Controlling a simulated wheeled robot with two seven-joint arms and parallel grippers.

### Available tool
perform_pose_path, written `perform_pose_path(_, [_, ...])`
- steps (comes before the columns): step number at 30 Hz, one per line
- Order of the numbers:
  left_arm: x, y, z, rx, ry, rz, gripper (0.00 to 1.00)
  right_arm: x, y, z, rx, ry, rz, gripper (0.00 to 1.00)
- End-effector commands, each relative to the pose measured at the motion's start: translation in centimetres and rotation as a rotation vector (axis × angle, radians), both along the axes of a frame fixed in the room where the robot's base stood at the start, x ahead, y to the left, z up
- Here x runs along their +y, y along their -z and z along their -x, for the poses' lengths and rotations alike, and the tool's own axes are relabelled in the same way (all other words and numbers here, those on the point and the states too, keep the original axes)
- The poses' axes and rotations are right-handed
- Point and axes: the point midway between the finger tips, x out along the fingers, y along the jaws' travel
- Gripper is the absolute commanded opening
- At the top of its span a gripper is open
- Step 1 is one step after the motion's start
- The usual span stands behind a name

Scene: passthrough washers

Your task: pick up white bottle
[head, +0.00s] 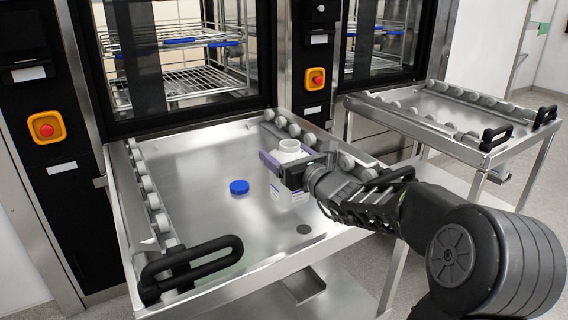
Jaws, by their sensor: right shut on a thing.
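A white bottle (289,147) with an open, uncapped mouth is on the right half of the near metal tray table. My right gripper (284,169) reaches in from the right and is shut on the bottle at its upper body. The gripper hides the bottle's middle; the lower part with a label shows below it. The bottle looks upright; I cannot tell whether its base touches the tray. My left gripper is not in view.
A blue cap (239,187) lies on the near tray table (200,165), left of the bottle. Rollers line the tray's sides, and a black handle (190,268) stands at its front left. Washers with glass doors stand behind. A second roller cart (440,110) is at right.

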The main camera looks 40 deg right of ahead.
Motion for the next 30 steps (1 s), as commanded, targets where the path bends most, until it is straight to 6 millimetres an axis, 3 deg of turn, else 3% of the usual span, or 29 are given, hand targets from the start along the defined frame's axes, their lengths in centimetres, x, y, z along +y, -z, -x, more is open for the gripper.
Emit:
perform_pose_path(3, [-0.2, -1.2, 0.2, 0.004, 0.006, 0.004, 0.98, 0.0, -3.1, 0.0, -0.005, 0.000, 0.005, 0.35])
perform_pose_path(9, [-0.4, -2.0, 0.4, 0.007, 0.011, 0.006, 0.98, 0.0, -5.8, 0.0, -0.003, 0.001, 0.001, 0.35])
perform_pose_path(30, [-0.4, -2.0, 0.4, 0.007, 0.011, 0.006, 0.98, -0.1, -6.2, 0.0, -0.001, 0.002, 0.000, 0.35])
